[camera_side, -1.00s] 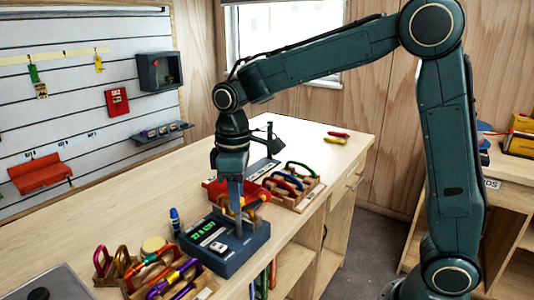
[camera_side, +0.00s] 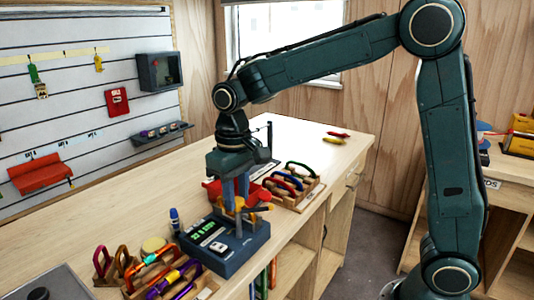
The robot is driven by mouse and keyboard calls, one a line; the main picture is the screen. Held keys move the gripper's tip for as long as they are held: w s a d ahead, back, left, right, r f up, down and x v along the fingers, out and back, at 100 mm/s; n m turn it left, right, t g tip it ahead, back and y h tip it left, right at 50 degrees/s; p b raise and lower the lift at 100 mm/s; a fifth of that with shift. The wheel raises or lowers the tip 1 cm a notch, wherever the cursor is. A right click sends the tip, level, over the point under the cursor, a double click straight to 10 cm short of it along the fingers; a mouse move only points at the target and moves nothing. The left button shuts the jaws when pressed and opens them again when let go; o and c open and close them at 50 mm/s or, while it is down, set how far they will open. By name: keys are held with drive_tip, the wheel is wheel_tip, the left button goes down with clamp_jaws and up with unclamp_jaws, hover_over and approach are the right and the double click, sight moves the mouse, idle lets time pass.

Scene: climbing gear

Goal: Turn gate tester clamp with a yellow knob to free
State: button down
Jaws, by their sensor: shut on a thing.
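The gate tester (camera_side: 226,256) is a dark blue-grey box with a lit green display, on the front part of the wooden bench. Its clamp has a yellow knob (camera_side: 239,206) on top, partly hidden by my fingers. My gripper (camera_side: 237,203) points straight down over the tester, with its blue fingers shut on the yellow knob. An orange-red piece (camera_side: 258,208) shows just right of the fingers. The clamp's exact position is too small to read.
A wooden rack of coloured carabiners (camera_side: 160,272) stands close left of the tester, and another rack (camera_side: 293,184) stands behind right. A red tray (camera_side: 212,188) sits behind my gripper. A blue bottle (camera_side: 175,220) stands left.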

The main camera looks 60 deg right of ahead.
drive_tip(key=shift+r, duration=0.1)
drive_tip(key=c, duration=1.1)
unclamp_jaws()
wheel_tip(320, 180, up, 14)
